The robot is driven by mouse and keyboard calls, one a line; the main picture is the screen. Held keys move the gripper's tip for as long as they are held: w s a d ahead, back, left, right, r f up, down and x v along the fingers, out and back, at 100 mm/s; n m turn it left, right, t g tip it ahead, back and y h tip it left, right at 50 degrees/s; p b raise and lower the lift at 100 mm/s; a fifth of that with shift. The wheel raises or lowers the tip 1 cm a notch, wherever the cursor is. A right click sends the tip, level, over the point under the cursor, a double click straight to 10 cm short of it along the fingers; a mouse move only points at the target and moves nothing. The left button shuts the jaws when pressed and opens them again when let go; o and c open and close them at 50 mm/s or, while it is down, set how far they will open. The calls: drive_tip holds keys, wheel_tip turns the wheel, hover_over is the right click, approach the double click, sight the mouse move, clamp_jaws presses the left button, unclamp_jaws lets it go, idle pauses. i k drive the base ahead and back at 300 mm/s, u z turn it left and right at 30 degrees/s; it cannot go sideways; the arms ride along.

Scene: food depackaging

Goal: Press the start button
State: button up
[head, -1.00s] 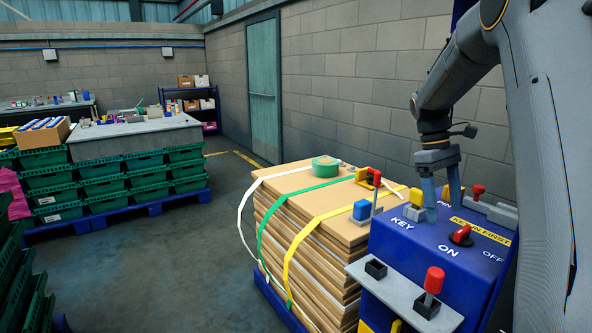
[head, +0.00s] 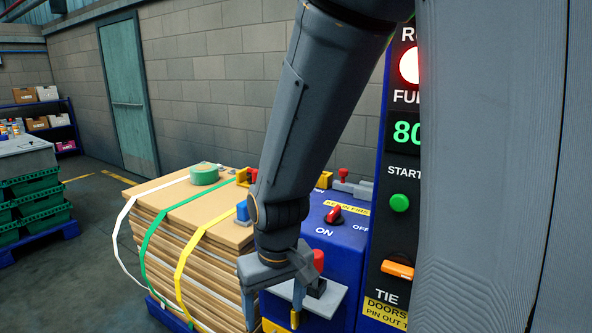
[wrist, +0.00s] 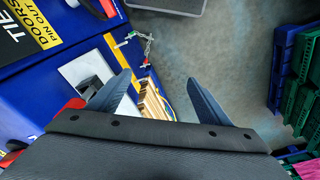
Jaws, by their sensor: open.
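The start button (head: 399,202) is a round green button under a START label on the dark panel (head: 385,320), right of centre in the head view. It does not show in the wrist view. My gripper (head: 272,312) points down, lower and left of the button, well apart from it. It is beside the small shelf (head: 325,300) that carries a red-topped lever (head: 318,262). Its two grey fingers are spread in the wrist view (wrist: 157,88), with nothing between them. My arm covers part of the machine, and my grey link hides the panel's right side.
A red lamp (head: 409,66) and a green number display (head: 407,133) sit above the button. An orange TIE handle (head: 397,269) is below it. A red ON/OFF switch (head: 333,214) is left of the panel. Strapped cardboard (head: 190,225) stands left; open floor lies beyond.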

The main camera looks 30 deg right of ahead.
sight(398, 202)
drive_tip(key=k, duration=0.5)
drive_tip(key=u, duration=1.05)
drive_tip(key=i, duration=0.35)
drive_tip(key=z, duration=2.55)
